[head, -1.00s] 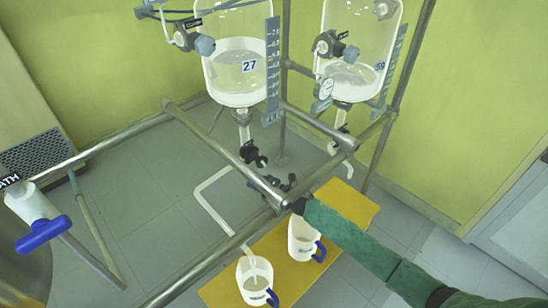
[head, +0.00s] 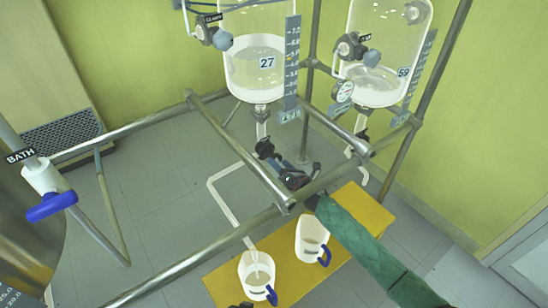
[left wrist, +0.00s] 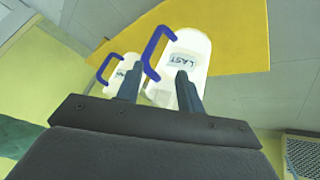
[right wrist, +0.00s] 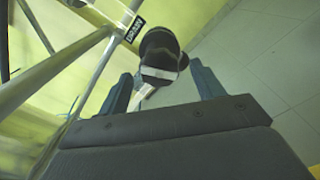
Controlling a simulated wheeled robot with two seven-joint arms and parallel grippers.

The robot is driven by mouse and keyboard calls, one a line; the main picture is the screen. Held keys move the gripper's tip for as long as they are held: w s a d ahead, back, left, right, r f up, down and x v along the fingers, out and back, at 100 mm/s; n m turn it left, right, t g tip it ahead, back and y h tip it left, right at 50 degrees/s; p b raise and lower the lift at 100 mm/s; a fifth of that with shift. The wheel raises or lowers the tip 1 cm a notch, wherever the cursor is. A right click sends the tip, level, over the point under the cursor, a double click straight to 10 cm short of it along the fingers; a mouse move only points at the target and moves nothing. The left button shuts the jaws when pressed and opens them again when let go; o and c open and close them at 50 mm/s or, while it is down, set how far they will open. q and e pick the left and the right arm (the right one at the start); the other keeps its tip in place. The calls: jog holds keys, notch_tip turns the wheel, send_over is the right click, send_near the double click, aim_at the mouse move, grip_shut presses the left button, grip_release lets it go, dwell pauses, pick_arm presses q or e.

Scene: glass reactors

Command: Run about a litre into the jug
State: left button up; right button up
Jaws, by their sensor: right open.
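Reactor 27 (head: 258,80) holds pale liquid beside its graduated scale (head: 291,65). Its black drain valve (head: 265,148) is below, and a bent pale pipe (head: 225,200) runs to the left jug (head: 256,280), its end over or in the mouth. A second blue-handled jug (head: 312,242) stands beside it. In the left wrist view one jug reads LAST (left wrist: 188,58). My right gripper (head: 288,168) is open near the valve; in the right wrist view a dark handle (right wrist: 160,55) lies ahead between its fingers (right wrist: 163,85). My left gripper (left wrist: 157,85) is open, facing the jugs.
Metal frame rails (head: 240,145) cross in front of the reactors. Reactor 59 (head: 372,80) stands to the right. The jugs stand on a yellow board (head: 355,215). A BATH valve (head: 50,200) with a blue lever is at the left. A DRAIN label (right wrist: 135,30) shows in the right wrist view.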

aim_at(278, 161)
pick_arm(q)
jog(key=shift+r, duration=0.45)
pick_arm(e)
jog(key=shift+x, duration=2.45)
pick_arm(q)
jog(key=shift+s, duration=0.1)
pick_arm(e)
jog(key=c, duration=1)
pick_arm(q)
jog(key=shift+r, duration=0.15)
